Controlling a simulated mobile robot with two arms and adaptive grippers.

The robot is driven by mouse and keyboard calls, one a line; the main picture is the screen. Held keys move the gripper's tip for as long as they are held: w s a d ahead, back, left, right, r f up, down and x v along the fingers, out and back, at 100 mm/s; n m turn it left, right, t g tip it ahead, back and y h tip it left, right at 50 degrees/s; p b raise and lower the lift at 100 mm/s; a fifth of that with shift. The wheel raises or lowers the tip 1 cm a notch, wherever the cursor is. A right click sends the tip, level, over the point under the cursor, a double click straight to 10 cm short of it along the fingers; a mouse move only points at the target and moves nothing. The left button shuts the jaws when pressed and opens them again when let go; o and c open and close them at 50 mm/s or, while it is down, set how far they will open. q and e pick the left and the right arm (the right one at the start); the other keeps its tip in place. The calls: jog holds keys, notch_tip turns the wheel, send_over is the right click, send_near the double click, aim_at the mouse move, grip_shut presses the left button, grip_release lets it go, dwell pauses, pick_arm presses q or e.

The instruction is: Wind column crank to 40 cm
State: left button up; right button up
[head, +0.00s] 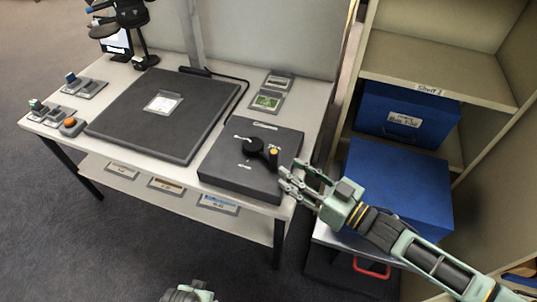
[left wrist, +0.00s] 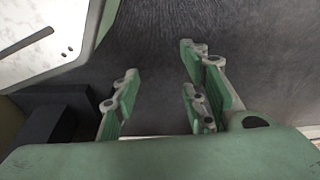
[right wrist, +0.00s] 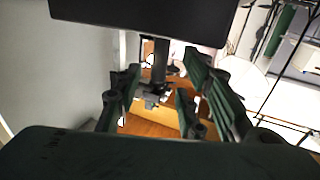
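The column crank is a black arm and hub (head: 254,146) with a yellow-tipped knob (head: 273,151), on a dark box labelled "Column" (head: 232,172) at the right end of the table. My left gripper (left wrist: 165,90) is open and empty above dark floor. Only a bit of my left arm shows at the bottom of the head view.
A dark flat board (head: 140,120) with a white card lies mid-table, with the column post behind it. Button boxes (head: 70,124) stand at the left. Blue archival boxes (head: 400,185) and a shelf unit (head: 440,75) stand right, close to my right arm.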

aim_at(277, 162)
pick_arm(q)
jog(key=shift+w+d+r+b, duration=0.1)
jog(key=shift+w+r+b, duration=0.15)
jog(key=shift+r, duration=0.3)
jog(key=shift+w+r+b, duration=0.1)
jog(key=shift+w+r, duration=0.15)
jog(key=shift+r, duration=0.25)
pick_arm(e)
jog(key=x, duration=0.7)
jog(key=shift+c, duration=0.2)
grip_shut()
